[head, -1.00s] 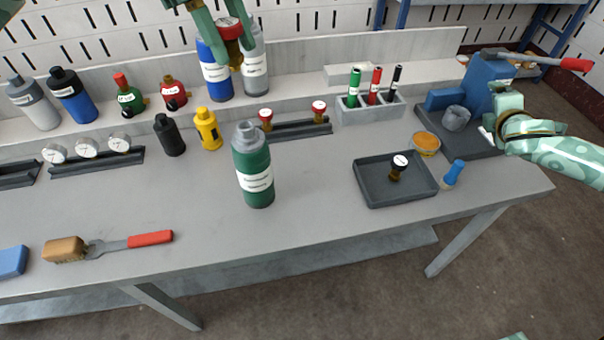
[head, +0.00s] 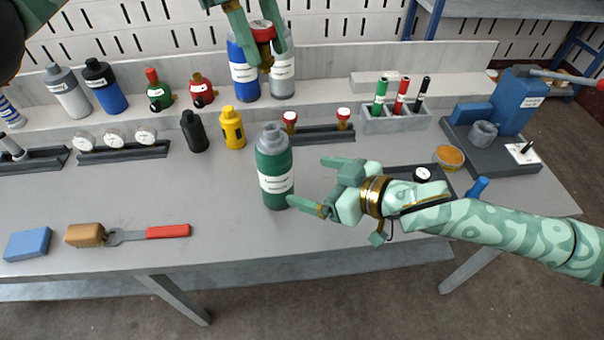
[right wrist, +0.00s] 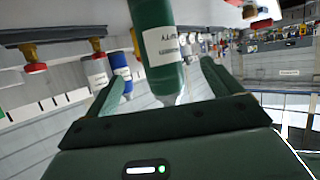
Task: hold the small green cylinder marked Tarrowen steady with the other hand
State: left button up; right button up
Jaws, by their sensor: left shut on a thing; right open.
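A green cylinder (head: 274,180) with a grey neck and white label stands upright at the middle of the bench. Its label is too small to read surely; it shows upside down in the right wrist view (right wrist: 158,72). My right gripper (head: 306,182) is open just right of this cylinder. In the right wrist view its two fingers (right wrist: 165,78) lie on either side of the cylinder, with no clear contact. My left gripper (head: 263,45) is shut on a red-topped brass fitting (head: 263,32) above the back ledge, in front of blue and grey cylinders.
Black (head: 194,132) and yellow (head: 232,128) bottles stand behind the green cylinder. A dark tray (head: 400,180) is partly hidden by my right arm.

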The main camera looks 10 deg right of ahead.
aim_at(276, 171)
jog(key=x, duration=1.1)
jog(key=shift+f, duration=0.15)
